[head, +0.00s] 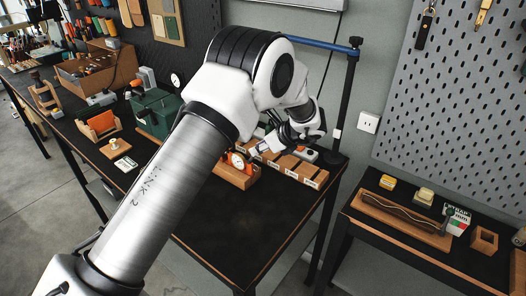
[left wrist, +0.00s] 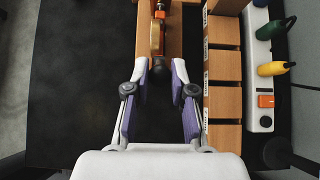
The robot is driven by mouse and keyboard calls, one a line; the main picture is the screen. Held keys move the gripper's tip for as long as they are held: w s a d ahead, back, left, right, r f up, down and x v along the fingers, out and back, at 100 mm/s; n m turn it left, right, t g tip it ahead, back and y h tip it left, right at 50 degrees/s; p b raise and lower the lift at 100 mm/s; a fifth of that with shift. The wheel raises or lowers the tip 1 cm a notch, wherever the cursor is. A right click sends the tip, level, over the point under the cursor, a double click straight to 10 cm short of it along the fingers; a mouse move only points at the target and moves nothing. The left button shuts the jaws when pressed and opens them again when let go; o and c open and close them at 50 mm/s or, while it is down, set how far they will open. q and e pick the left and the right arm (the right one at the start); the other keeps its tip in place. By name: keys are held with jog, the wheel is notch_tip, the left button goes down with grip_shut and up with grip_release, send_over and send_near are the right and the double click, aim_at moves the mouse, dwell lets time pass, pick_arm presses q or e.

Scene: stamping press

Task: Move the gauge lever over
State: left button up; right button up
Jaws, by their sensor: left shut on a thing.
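The lever's dark round knob (left wrist: 160,68) is between my left gripper's fingertips (left wrist: 160,78). In the head view the left gripper (head: 262,149) is beside the gauge, and my arm hides part of the gauge. My right gripper is in neither view.
A compartmented wooden rack (left wrist: 224,63) stands close to the right of the gripper. Beyond it is a white power strip (left wrist: 260,95) with green and yellow plugs. The bench top (head: 235,228) in front is clear. A green press (head: 156,112) stands left of my arm.

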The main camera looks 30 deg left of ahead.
pick_arm(q)
jog(key=shift+w+a+r, duration=0.1)
jog(key=shift+a+r, duration=0.1)
jog(key=shift+a, duration=0.3)
jog(key=shift+a+r, duration=0.2)
jog(key=shift+a, duration=0.3)
jog(key=shift+a+b, duration=0.55)
jog(key=shift+a, duration=0.1)
jog(key=shift+a+r, duration=0.1)
jog(key=shift+a, duration=0.3)
jog(key=o, duration=0.9)
